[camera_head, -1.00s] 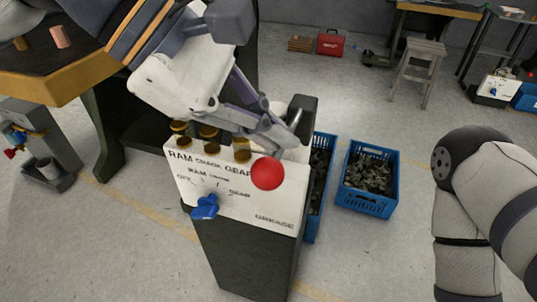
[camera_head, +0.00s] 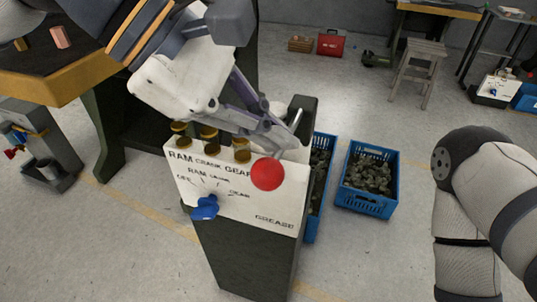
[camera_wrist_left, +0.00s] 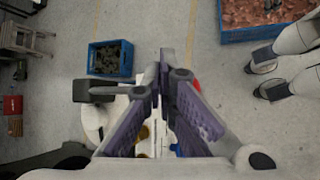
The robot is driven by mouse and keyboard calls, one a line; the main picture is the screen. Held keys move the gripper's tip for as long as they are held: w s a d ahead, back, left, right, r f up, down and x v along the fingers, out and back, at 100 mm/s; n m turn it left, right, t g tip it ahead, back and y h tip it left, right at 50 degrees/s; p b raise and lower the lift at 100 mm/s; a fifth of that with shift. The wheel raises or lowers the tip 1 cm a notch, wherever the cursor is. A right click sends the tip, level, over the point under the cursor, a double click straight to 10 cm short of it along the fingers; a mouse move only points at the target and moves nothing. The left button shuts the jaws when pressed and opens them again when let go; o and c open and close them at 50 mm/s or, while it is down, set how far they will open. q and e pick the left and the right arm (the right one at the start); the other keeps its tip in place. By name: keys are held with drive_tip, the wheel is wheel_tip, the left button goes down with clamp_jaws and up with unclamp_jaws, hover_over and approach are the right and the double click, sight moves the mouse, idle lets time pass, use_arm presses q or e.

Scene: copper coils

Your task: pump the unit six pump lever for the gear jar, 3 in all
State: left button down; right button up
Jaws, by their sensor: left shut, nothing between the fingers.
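The white-faced grease unit (camera_head: 255,200) stands upright in the head view, marked RAM, CRANK, GEAR and GREASE. Three amber jars stand along its top edge; the gear jar (camera_head: 242,151) is the rightmost. A blue selector knob (camera_head: 205,208) sits on the face; its exact setting is hard to read. The red ball (camera_head: 267,174) of the pump lever is in front of the face's upper right; a sliver of red shows behind a finger in the left wrist view (camera_wrist_left: 197,86). My left gripper (camera_head: 284,140) is shut and empty, just above the ball; contact cannot be told.
Blue crates of dark parts (camera_head: 368,180) stand on the floor right of the unit. A workbench (camera_head: 60,85) with a yellow edge is at left. A stool (camera_head: 418,65) and a red toolbox (camera_head: 330,43) are farther back. My right arm is at the right edge.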

sight(256, 174)
use_arm(q)
drive_tip(key=shift+f, duration=0.1)
idle(0.3)
drive_tip(key=shift+f, duration=0.35)
use_arm(e)
drive_tip(key=shift+w+r, duration=0.2)
use_arm(q)
drive_tip(key=shift+s+a+f, duration=0.1)
drive_tip(key=shift+s+f, duration=0.1)
drive_tip(key=shift+f, duration=0.85)
drive_tip(key=shift+s+f, duration=0.15)
drive_tip(key=shift+f, duration=0.95)
drive_tip(key=shift+s+a+f, duration=0.1)
drive_tip(key=shift+s+f, duration=0.1)
drive_tip(key=shift+f, duration=0.85)
use_arm(e)
drive_tip(key=shift+s+f, duration=0.15)
idle(2.0)
idle(0.4)
